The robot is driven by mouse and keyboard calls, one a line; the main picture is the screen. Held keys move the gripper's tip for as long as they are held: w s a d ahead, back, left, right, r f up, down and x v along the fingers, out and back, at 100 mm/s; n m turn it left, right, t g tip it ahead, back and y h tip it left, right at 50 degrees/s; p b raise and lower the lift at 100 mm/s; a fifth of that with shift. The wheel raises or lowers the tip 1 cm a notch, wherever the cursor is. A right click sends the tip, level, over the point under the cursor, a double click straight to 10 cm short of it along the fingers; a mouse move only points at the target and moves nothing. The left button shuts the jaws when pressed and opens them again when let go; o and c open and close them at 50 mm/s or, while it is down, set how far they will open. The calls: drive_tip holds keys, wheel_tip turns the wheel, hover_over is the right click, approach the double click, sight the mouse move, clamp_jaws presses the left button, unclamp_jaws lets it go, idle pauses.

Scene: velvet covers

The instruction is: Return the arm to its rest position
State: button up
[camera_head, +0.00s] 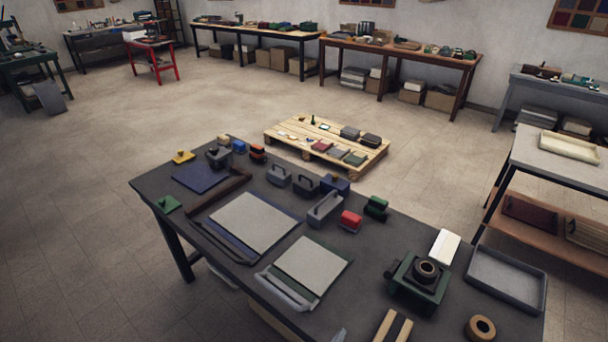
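My arm and my gripper do not show clearly in the head camera view. A small grey shape (339,335) is cut off by the bottom edge of the picture, and I cannot tell what it is. The dark worktable (375,262) fills the lower middle. On it lie two pale grey sheets or boards, one at the left (254,222) and one nearer the front (311,266). No object shows in a gripper.
The table also holds a green device with a dark roll (418,284), a grey tray (506,279), a brown tape ring (480,328), a red block (349,221) and a white block (445,247). A wooden pallet (285,136) lies beyond. Open floor (180,105) is at the left.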

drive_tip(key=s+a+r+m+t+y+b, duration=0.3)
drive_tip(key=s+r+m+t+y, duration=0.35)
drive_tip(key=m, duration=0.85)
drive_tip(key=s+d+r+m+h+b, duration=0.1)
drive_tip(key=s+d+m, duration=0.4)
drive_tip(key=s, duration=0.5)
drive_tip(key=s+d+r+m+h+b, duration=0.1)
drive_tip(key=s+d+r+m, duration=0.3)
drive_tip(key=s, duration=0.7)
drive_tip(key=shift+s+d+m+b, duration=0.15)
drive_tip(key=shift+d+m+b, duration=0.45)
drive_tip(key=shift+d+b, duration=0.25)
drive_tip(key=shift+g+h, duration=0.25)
